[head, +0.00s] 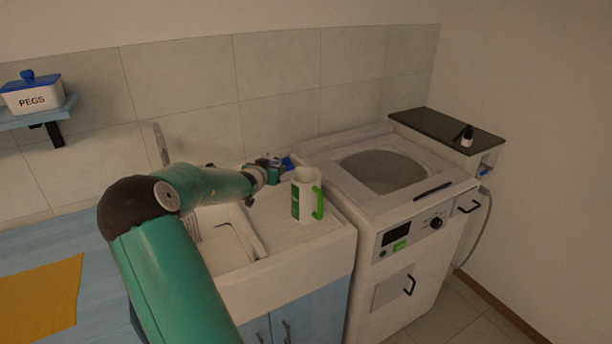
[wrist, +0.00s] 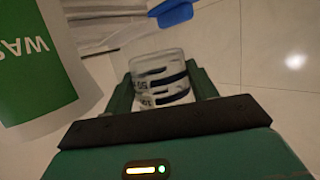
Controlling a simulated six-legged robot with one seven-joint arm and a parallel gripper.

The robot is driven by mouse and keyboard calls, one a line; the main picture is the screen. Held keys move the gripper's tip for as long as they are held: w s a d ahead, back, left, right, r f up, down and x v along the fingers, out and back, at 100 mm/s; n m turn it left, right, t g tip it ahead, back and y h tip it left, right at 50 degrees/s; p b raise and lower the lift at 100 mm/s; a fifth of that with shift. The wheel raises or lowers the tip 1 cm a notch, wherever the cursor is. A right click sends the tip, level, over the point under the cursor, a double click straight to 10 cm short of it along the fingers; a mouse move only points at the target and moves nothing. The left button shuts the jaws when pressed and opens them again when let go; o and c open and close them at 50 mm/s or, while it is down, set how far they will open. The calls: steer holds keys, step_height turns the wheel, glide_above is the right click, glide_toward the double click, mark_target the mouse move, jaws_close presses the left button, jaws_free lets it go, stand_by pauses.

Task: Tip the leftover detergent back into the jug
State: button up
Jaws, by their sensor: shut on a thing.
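The jug (head: 302,190) is white with a green handle and a green label, and stands upright on the ribbed drainer right of the sink. In the wrist view its side and label (wrist: 38,60) fill the left edge. My gripper (head: 273,171) is just behind and left of it, apart from it. In the wrist view my gripper (wrist: 160,85) is shut on a small clear measuring cup (wrist: 159,77) with dark bands and marks. The cup's contents cannot be made out. The arm and fingers mostly hide the cup in the head view.
A blue object (head: 288,163) lies behind the jug near the tiled wall. The sink basin (head: 222,240) is at left. A PEGS box (head: 31,95) sits on a wall shelf.

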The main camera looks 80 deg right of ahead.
mark_target(274, 153)
steer(key=shift+r, duration=2.45)
steer(key=w+a+f+n+t, duration=0.3)
steer(key=w+a+f+t, duration=0.15)
steer(key=w+a, duration=0.9)
steer(key=w+a+f+n+t+y, duration=0.1)
steer(key=w+a, duration=0.4)
steer(key=a, duration=0.7)
steer(key=w+a+f+n+t+y, duration=0.2)
steer(key=w+a, duration=0.3)
steer(key=a, duration=0.7)
steer(key=w+a+f+n+t+y, duration=0.2)
steer(key=w+a+n+t, duration=0.2)
steer(key=a, duration=0.8)
steer(key=shift+w+a+f, duration=0.2)
steer(key=shift+w+a, duration=0.05)
steer(key=shift+w, duration=0.35)
steer(key=s+a+n+t+y, duration=0.2)
steer(key=a+n+y, duration=0.2)
steer(key=a, duration=1.6)
steer(key=shift+s+a+n+y, duration=0.3)
steer(key=shift+s+y, duration=0.05)
steer(key=shift+y, duration=0.35)
